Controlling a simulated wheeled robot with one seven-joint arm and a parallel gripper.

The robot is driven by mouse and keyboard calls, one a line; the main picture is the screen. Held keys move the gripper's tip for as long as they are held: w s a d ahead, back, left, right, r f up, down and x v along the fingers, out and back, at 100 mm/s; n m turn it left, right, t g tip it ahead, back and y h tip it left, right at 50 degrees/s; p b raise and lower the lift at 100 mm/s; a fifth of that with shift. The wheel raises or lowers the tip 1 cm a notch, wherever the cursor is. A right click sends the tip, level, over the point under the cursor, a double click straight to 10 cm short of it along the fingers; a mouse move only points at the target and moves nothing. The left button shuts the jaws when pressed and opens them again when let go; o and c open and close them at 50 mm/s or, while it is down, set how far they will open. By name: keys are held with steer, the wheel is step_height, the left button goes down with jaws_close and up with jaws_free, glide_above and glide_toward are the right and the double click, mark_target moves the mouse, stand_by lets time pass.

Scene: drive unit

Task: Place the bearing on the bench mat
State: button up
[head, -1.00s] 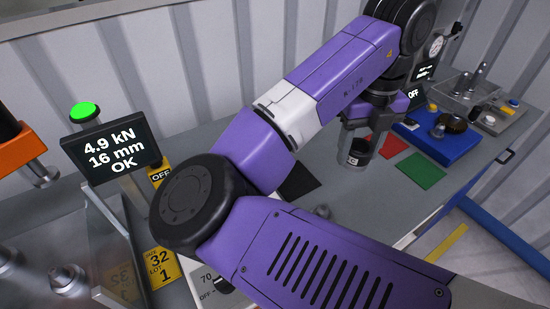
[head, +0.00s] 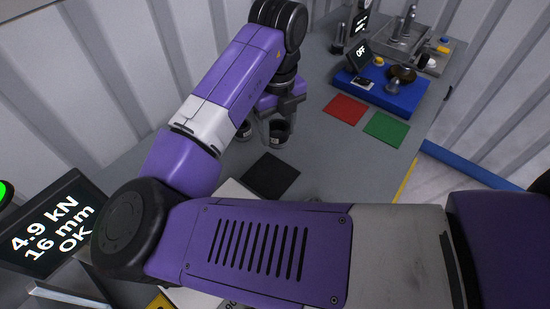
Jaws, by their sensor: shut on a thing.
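My gripper (head: 282,116) is at the upper middle of the head view, pointing down over the grey bench. Its jaws are shut on a round, dark-and-grey piece, which I take to be the bearing (head: 279,134); it is small and partly hidden by the fingers. I cannot tell whether its underside touches the bench. A black square mat (head: 270,176), which looks like the bench mat, lies flat on the bench, nearer the camera than the gripper. The mat looks empty.
A red square (head: 345,109) and a green square (head: 386,129) lie to the right. Beyond them is a blue fixture (head: 385,95). A lit display (head: 52,225) stands at lower left.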

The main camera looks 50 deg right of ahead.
mark_target(277, 169)
step_height(277, 169, down, 12)
steer(key=shift+r+p, duration=0.15)
steer(key=shift+p, duration=0.35)
steer(key=o, duration=1.3)
step_height(277, 169, up, 12)
steer(key=shift+r+b, duration=0.1)
steer(key=shift+b, duration=0.75)
steer(key=shift+s, duration=0.15)
